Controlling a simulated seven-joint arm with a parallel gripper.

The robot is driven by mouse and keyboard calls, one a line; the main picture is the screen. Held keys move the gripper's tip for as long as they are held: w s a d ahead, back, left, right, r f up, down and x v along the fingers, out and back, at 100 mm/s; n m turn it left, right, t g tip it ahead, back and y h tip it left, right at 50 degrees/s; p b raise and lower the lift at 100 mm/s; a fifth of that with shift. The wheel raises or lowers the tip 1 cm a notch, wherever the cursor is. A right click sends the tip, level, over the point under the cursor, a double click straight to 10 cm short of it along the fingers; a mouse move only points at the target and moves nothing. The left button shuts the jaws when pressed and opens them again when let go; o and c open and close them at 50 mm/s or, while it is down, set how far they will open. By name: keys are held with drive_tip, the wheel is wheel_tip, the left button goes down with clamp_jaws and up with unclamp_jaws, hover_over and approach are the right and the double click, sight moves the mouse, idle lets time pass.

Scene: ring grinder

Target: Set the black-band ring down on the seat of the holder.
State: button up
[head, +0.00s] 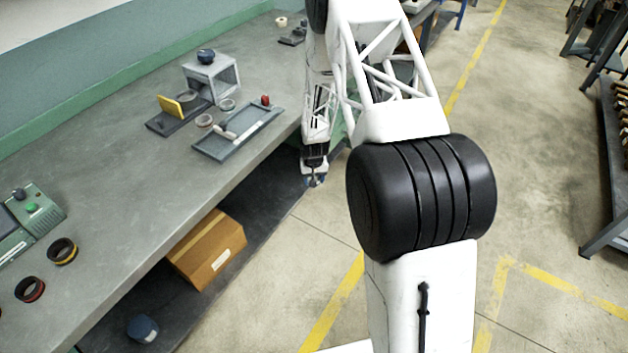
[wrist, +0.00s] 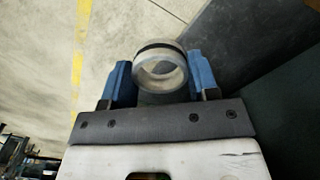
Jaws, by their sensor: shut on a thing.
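My gripper (head: 314,181) hangs off the front edge of the bench in the head view, beside the lower shelf. In the wrist view its blue fingers (wrist: 162,78) are shut on the black-band ring (wrist: 160,77), a pale ring with a black stripe near its far rim. The ring's open end faces the camera. In the head view the held ring is too small to make out. A dark base with an upright yellow plate (head: 170,106) stands on the bench; I cannot tell surely whether this is the holder. Its seat is not clear.
A shallow grey tray (head: 208,149) lies near the bench's front edge, with pale rings (head: 204,120) behind it. A grey box-shaped stand (head: 229,77) is farther back. Yellow-band (head: 62,251) and red-band (head: 30,289) rings lie front left. A cardboard box (head: 207,249) sits on the shelf.

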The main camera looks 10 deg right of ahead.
drive_tip(key=d+r+m, duration=0.4)
drive_tip(key=r+m, duration=0.1)
drive_tip(key=r, duration=0.6)
drive_tip(key=d+r+m, duration=0.5)
drive_tip(key=r+m, duration=0.1)
drive_tip(key=r, duration=0.5)
drive_tip(key=w+a+r+m, duration=0.2)
drive_tip(key=a+r+m, duration=0.1)
drive_tip(key=r, duration=0.7)
drive_tip(key=w+a+r, duration=0.3)
drive_tip(key=a+r, duration=0.3)
drive_tip(key=a, duration=0.3)
drive_tip(key=w+a+r, duration=0.4)
drive_tip(key=a+r, duration=0.1)
drive_tip(key=a, duration=0.5)
drive_tip(key=w+a+r, duration=0.3)
drive_tip(key=a+r, duration=0.3)
drive_tip(key=a, duration=0.3)
drive_tip(key=shift+m, duration=0.9)
drive_tip(key=a+f, duration=0.2)
drive_tip(key=a, duration=0.3)
drive_tip(key=w+a+f, duration=0.1)
drive_tip(key=a, duration=0.5)
drive_tip(key=w+a+f, duration=0.1)
drive_tip(key=a+f, duration=0.1)
drive_tip(key=a, duration=0.3)
drive_tip(key=shift+a+f, duration=0.65)
drive_tip(key=shift+a, duration=0.05)
